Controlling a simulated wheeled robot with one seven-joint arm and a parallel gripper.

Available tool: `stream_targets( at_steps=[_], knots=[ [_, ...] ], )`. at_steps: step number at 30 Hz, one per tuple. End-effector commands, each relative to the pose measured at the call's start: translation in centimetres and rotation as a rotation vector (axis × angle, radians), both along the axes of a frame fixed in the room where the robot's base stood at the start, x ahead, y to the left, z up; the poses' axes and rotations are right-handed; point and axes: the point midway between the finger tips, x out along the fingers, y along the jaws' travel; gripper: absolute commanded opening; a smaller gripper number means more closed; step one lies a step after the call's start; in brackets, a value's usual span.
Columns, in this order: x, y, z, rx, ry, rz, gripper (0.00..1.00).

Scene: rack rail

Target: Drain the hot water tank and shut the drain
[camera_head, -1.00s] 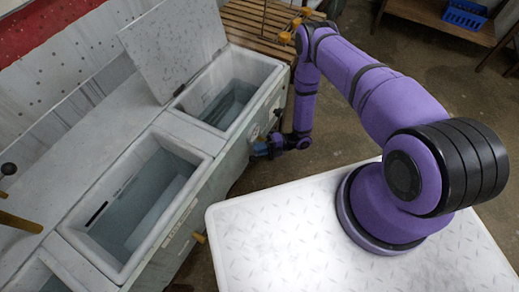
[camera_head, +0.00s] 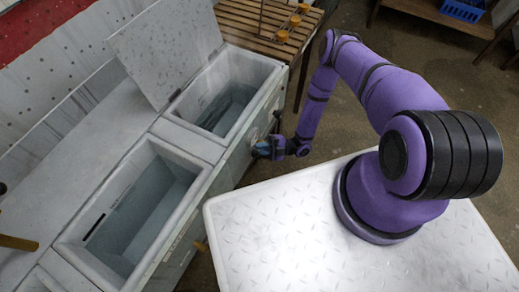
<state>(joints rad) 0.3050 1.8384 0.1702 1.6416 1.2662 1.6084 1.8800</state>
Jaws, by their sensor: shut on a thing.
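The far tank (camera_head: 273,86) has its grey lid (camera_head: 165,45) tilted up and open, with water (camera_head: 225,108) low inside it. The middle tank (camera_head: 75,232) is open and also holds water (camera_head: 150,210). I cannot tell from any label which tank is the hot one. My gripper (camera_head: 262,149) is low at the front wall of the far tank, shut on what looks like its drain handle. The jaws hide the handle, so its position and any outflow cannot be seen.
A white textured top (camera_head: 290,235) lies in front of the tanks, with a narrow floor gap between. A slatted wooden bench (camera_head: 245,25) with orange-topped items (camera_head: 282,36) stands beyond the far tank. A blue crate (camera_head: 463,9) sits on a shelf at the back right.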

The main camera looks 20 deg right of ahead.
Motion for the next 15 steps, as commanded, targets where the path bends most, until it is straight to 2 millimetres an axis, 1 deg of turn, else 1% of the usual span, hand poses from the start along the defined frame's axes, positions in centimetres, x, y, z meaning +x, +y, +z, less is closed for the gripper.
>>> stream_targets(
  at_steps=[6, 15],
  knots=[
    [0.24, -0.32, 0.35, 0.075, 0.073, -0.003, 0.0],
    [0.42, -0.45, 0.57, 0.113, 0.112, 0.0, 0.0]
  ],
)
